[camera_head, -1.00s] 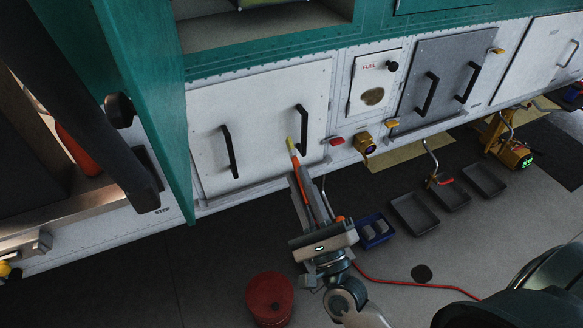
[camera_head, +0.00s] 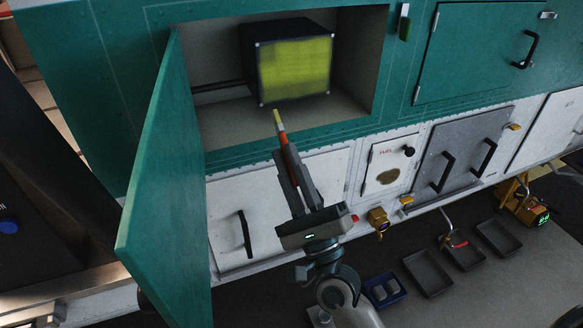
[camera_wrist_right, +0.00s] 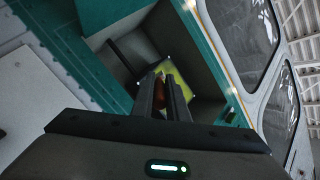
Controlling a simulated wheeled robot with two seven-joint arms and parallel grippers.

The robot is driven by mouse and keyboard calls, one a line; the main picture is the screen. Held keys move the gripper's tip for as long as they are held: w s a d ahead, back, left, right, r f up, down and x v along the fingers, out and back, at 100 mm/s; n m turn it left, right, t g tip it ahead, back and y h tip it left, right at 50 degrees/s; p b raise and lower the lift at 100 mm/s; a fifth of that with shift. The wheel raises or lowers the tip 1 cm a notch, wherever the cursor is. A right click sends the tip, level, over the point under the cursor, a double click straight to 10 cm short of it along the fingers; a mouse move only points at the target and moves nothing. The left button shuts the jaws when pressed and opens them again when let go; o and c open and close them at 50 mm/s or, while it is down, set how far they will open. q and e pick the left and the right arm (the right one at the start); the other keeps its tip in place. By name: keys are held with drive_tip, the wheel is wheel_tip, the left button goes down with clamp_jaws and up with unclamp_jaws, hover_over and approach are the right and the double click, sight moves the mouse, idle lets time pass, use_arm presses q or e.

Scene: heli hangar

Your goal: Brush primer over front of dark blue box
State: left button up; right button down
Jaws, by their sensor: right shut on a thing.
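The dark blue box (camera_head: 249,48) sits inside an open bay in the teal wall in the head view. Its front is covered with yellow-green primer over nearly all its face, with a dark border around it. My right gripper (camera_head: 287,165) is shut on a brush (camera_head: 284,135) with an orange-red handle and a yellow-green tip. The tip is just below the box's lower front edge in the picture; I cannot tell whether it touches. In the right wrist view the gripper (camera_wrist_right: 165,95) points into the bay, partly hiding the box's yellow-green front (camera_wrist_right: 183,82). My left gripper is not in view.
The open teal door (camera_head: 160,180) stands to the left of the bay (camera_head: 225,125). White panels with black handles (camera_head: 245,232) lie below. Grey trays (camera_head: 428,272) and a small blue tray (camera_head: 385,290) are on the floor at the right.

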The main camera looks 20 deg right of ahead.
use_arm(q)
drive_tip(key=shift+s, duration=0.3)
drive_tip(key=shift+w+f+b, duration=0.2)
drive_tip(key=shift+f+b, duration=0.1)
use_arm(e)
drive_tip(key=shift+w+a, duration=0.1)
drive_tip(key=shift+w, duration=2.9)
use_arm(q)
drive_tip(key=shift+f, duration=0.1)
use_arm(e)
drive_tip(key=shift+w, duration=0.65)
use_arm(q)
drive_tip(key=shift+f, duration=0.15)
use_arm(e)
drive_tip(key=shift+d, duration=1.95)
drive_tip(key=shift+d, duration=0.1)
use_arm(q)
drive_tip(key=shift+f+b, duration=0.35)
drive_tip(key=shift+b, duration=0.2)
use_arm(e)
drive_tip(key=shift+w+d, duration=0.1)
drive_tip(key=shift+d, duration=1.75)
